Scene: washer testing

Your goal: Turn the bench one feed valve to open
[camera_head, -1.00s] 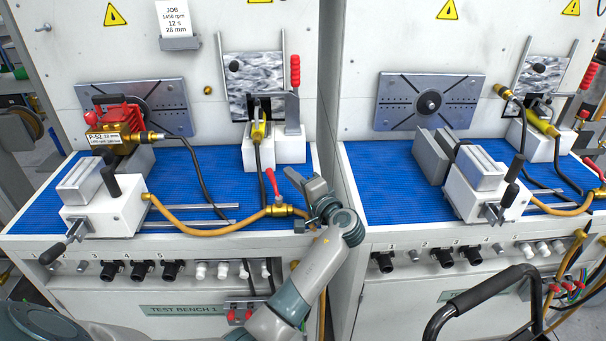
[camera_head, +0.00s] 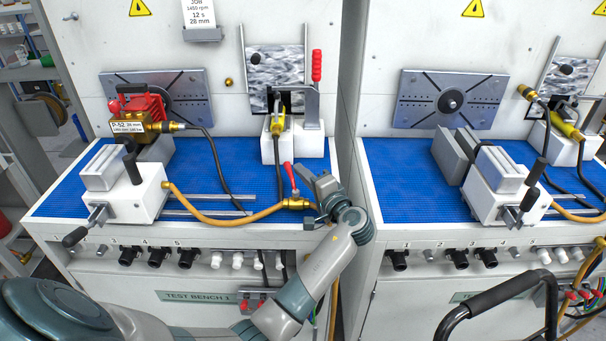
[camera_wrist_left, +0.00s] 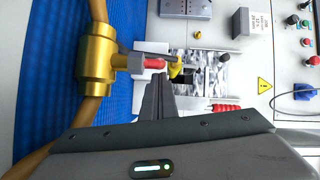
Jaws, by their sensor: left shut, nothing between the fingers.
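The bench one feed valve (camera_head: 295,204) is a brass body in the yellow-brown hose at the front right of the left bench. Its red lever (camera_head: 290,178) stands out across the hose line, towards the back of the bench. The brass body (camera_wrist_left: 97,60) and the lever's red end (camera_wrist_left: 153,63) also show in the left wrist view. My left gripper (camera_head: 304,173) is shut and empty, just right of the lever. In the wrist view its fingers (camera_wrist_left: 158,97) lie beside the lever; I cannot tell whether they touch it. My right gripper is not in view.
A white vise (camera_head: 135,195) and a red pump (camera_head: 140,108) stand on the left of the blue mat (camera_head: 218,165). A white block with a yellow-handled tool (camera_head: 278,125) is behind the valve. The second bench stands to the right. A black handle (camera_head: 490,292) rises at front right.

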